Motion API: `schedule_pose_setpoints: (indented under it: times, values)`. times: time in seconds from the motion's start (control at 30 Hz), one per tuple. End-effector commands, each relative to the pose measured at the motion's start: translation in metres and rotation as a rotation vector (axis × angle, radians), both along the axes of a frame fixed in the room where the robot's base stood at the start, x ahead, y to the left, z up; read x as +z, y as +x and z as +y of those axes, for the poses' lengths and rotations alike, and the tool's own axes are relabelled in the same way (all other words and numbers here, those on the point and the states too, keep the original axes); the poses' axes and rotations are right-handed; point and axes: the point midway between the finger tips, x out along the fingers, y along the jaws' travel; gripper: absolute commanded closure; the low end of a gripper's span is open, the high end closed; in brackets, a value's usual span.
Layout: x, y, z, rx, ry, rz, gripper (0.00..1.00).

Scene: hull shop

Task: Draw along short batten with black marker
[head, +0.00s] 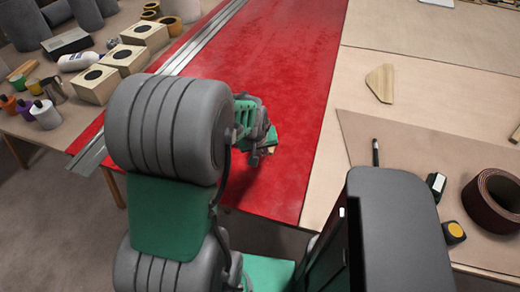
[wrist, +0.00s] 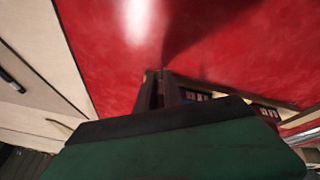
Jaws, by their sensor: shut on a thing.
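A slim black marker (head: 376,152) lies on the brown paper at the right. It also shows at the left edge of the wrist view (wrist: 12,82). My gripper (head: 262,147) is low over the red panel (head: 280,70), well left of the marker. It is shut on a small tan piece (head: 269,152), mostly hidden by the gripper. I cannot tell whether this is the short batten, or whether it touches the panel. In the wrist view, dark jaw parts (wrist: 163,92) stand against the red, above a large green body with a black edge.
Long metal strips (head: 190,52) lie along the panel's left side. A tan wedge (head: 380,83) lies on the bench beyond the marker. A brown roll (head: 492,200) and a yellow-black item (head: 454,232) sit at the right. Boxes (head: 125,58) and bottles crowd the left table. The panel's middle is clear.

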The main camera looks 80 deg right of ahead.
Motion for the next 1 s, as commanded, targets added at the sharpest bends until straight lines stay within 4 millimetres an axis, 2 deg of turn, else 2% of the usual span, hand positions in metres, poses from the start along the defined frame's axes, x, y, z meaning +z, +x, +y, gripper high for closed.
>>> schedule_pose_setpoints:
  times: [0.17, 0.6, 0.83, 1.0]
  values:
    - [0.005, 0.000, 0.000, 0.000, 0.000, 0.000, 1.00]
    - [0.047, 0.001, -0.001, 0.001, -0.002, 0.000, 1.00]
    - [0.057, 0.001, -0.001, 0.001, -0.001, 0.000, 1.00]
    - [0.082, 0.001, -0.001, 0.001, -0.003, 0.000, 1.00]
